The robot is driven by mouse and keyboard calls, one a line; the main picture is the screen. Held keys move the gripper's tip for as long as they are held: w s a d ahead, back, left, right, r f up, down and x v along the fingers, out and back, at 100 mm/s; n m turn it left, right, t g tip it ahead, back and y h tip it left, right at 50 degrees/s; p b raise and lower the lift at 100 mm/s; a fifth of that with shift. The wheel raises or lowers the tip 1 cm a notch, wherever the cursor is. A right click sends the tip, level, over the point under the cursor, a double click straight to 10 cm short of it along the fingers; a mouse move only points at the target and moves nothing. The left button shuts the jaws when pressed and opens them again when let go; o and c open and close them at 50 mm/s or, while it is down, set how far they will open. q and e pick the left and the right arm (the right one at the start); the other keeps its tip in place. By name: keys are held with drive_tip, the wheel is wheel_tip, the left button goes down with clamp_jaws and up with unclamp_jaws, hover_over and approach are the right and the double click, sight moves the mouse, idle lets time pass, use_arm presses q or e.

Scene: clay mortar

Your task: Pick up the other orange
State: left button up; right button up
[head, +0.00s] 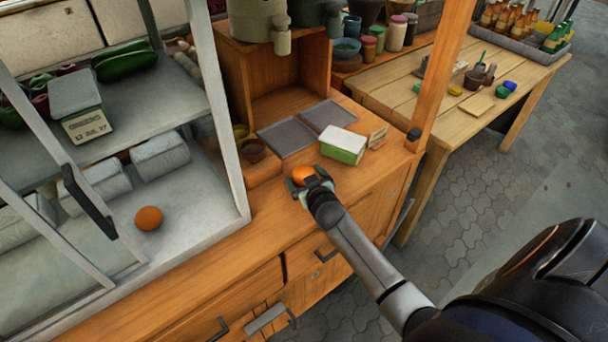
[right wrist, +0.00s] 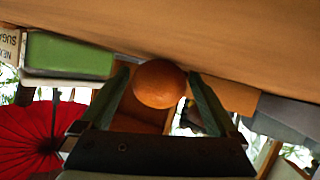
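One orange (head: 303,174) is at the wooden counter, between the fingers of my right gripper (head: 308,180). In the right wrist view this orange (right wrist: 159,84) sits between the two green fingertips (right wrist: 160,90), very close to both. I cannot tell whether the fingers press on it or stand just clear of it, or whether it rests on the counter. A second orange (head: 148,218) lies on the pale lower floor of the framed case at the left, away from my gripper. My left gripper is not in view.
A green and white box (head: 343,146) stands just behind my right gripper, with grey trays (head: 285,130) beyond. The case's pale frame post (head: 221,115) rises between the two oranges. A scale (head: 82,110) sits on the upper shelf. The counter left of my gripper is clear.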

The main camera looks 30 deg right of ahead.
drive_tip(key=c, duration=1.3)
drive_tip(key=shift+r, duration=0.1)
